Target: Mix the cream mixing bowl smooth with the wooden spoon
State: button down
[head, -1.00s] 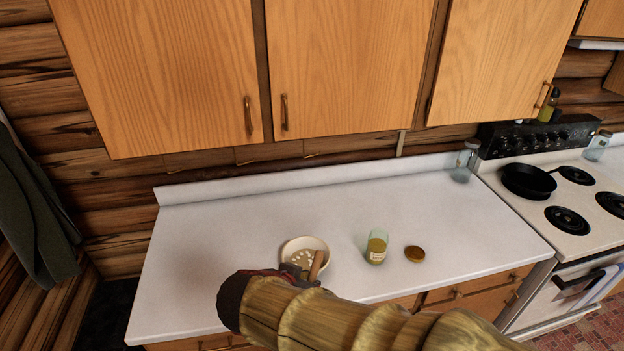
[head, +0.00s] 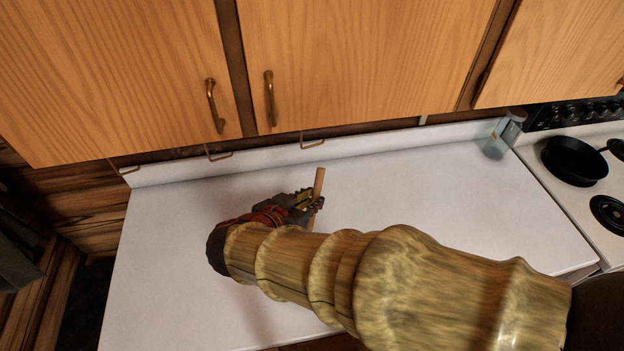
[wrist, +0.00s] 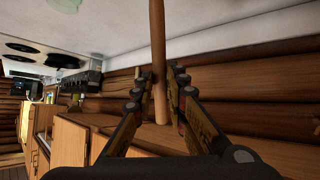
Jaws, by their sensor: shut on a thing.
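My gripper (head: 308,200) is shut on the wooden spoon (head: 318,184), whose light-brown handle sticks up past the fingers. In the wrist view the handle (wrist: 158,40) runs between the two dark fingers of my gripper (wrist: 159,85). The spoon's far end cannot be made out in either view. The cream mixing bowl is not visible now; my arm covers much of the counter's front part in the head view.
The white counter (head: 440,190) is bare behind and left of my arm. Wooden cabinets (head: 350,60) with metal handles hang low above it. A glass jar (head: 495,145) stands at the back right, beside the stove with a black pan (head: 573,160).

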jog(key=shift+w, duration=0.35)
jog(key=shift+a+f+p+x, duration=0.15)
jog(key=shift+p+x, duration=0.25)
jog(key=shift+x, duration=1.15)
jog(key=shift+a+f+p+x, duration=0.15)
jog(key=shift+p+x, duration=0.25)
jog(key=shift+x, duration=1.15)
jog(key=shift+s+a+f+b, duration=0.2)
jog(key=shift+f+b, duration=0.15)
jog(key=shift+b, duration=0.3)
jog(key=s+a+f+b, duration=0.1)
jog(key=s+f+b, duration=0.3)
jog(key=b, duration=0.6)
notch_tip(320, 180, down, 3)
jog(key=shift+s+r, duration=0.25)
jog(key=shift+s, duration=0.05)
